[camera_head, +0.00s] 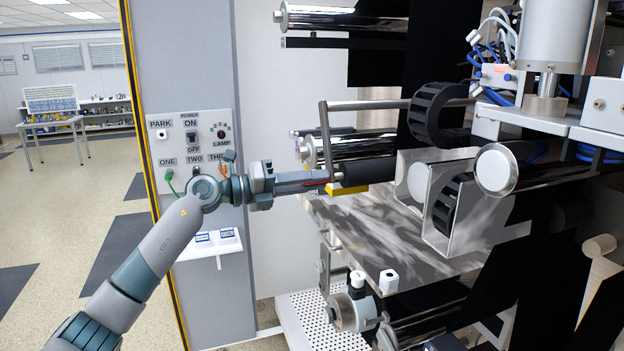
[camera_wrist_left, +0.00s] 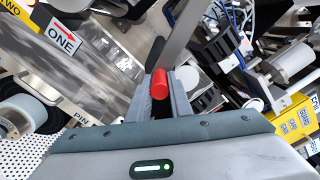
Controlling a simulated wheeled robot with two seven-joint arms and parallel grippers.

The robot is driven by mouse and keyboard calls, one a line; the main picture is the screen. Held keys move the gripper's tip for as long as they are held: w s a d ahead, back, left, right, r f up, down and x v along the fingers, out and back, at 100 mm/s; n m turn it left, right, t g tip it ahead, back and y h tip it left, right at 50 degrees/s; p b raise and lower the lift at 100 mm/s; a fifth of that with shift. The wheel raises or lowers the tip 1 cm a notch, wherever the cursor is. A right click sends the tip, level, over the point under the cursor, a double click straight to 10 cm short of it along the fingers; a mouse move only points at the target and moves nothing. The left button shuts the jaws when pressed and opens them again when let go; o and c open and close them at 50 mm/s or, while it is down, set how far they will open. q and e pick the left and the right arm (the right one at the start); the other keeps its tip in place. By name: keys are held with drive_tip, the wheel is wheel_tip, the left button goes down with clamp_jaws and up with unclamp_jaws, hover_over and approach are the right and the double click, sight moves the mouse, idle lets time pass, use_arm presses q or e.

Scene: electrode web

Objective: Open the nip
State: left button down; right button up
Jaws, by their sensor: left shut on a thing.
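My left gripper (camera_head: 327,180) reaches in from the left at the machine, with its fingers around a lever's red handle (camera_wrist_left: 160,82). Only a thin red part of the handle shows between the fingers in the head view. A grey metal lever arm (camera_wrist_left: 181,35) runs up from the handle in the left wrist view. In the head view the upright lever arm (camera_head: 325,140) meets a horizontal bar (camera_head: 370,105) at its top. Shiny rollers (camera_head: 350,148) lie behind and beside the fingers. Whether the rollers touch each other is hidden. My right gripper is not in view.
A switch panel (camera_head: 195,140) with PARK and POWER labels stands left of the gripper. A metal plate (camera_head: 385,235) lies below it. A clear guard (camera_head: 470,205) and a cylinder (camera_head: 551,35) crowd the right. Open floor (camera_head: 60,220) is at far left.

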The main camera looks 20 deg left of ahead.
use_arm(q)
drive_tip(key=shift+s+r, duration=0.1)
drive_tip(key=shift+r, duration=0.1)
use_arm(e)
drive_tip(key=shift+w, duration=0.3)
use_arm(q)
drive_tip(key=c, duration=1.6)
unclamp_jaws()
drive_tip(key=shift+s+d, duration=0.1)
drive_tip(key=shift+s, duration=0.05)
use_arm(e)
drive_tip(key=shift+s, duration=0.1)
